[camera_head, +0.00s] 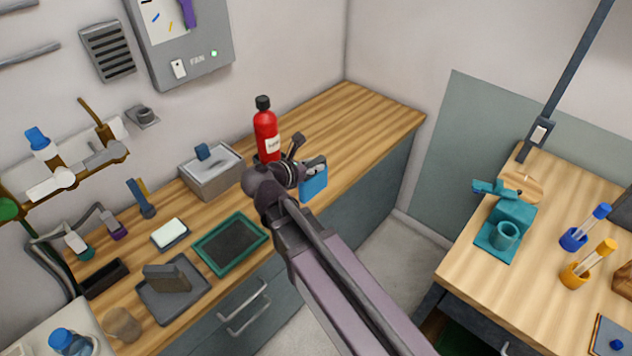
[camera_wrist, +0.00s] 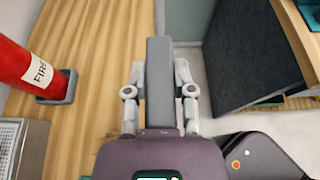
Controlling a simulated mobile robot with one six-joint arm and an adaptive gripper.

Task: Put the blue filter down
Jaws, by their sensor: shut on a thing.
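The blue filter (camera_head: 314,183) is a flat, square-faced piece held up near the front edge of the back wooden counter. My gripper (camera_head: 312,166) is shut on it from above. In the wrist view, my gripper (camera_wrist: 158,75) has one finger on each side of the filter (camera_wrist: 159,95), which shows there as a narrow grey edge. The filter appears over the counter's front edge, with the floor to its right. Its height above the counter is hard to tell.
A red fire extinguisher (camera_head: 266,134) stands behind my gripper. A grey metal box (camera_head: 212,178) and a green-framed dark tray (camera_head: 230,243) are to the left. The back counter (camera_head: 350,115) is clear towards its right end. A second table (camera_head: 465,268) stands at right.

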